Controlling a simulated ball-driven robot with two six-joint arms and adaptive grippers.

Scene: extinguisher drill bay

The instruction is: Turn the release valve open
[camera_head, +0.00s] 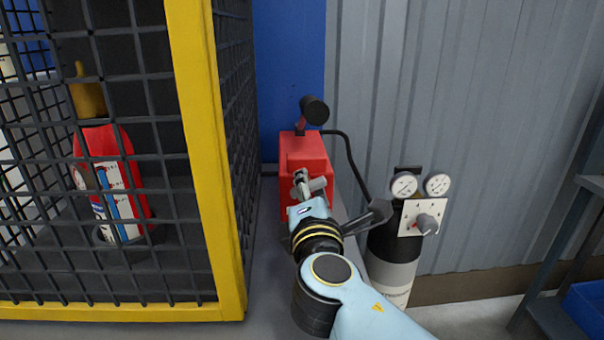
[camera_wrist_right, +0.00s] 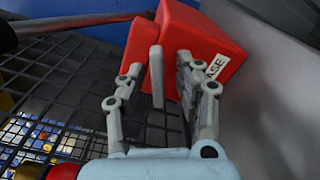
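The red box (camera_head: 306,148) on the ledge beside the cage has a lever with a black round grip (camera_head: 314,110) on top. In the wrist view, the red box (camera_wrist_right: 215,35) carries a white label (camera_wrist_right: 217,67) ending in "ASE". I take this to be the release valve. My right gripper (camera_head: 308,186) is at the front of the box, well below the black grip. In the wrist view, its pads (camera_wrist_right: 172,82) are close together with a narrow gap, red surface showing between. Whether they touch or hold a part is unclear. My left gripper is not in view.
A yellow-framed mesh cage (camera_head: 208,150) stands close on the left, with a red extinguisher (camera_head: 108,180) inside. To the right is a dark and grey cylinder (camera_head: 392,270) with two gauges and a white dial plate (camera_head: 414,215). A black hose (camera_head: 352,160) runs down from the box.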

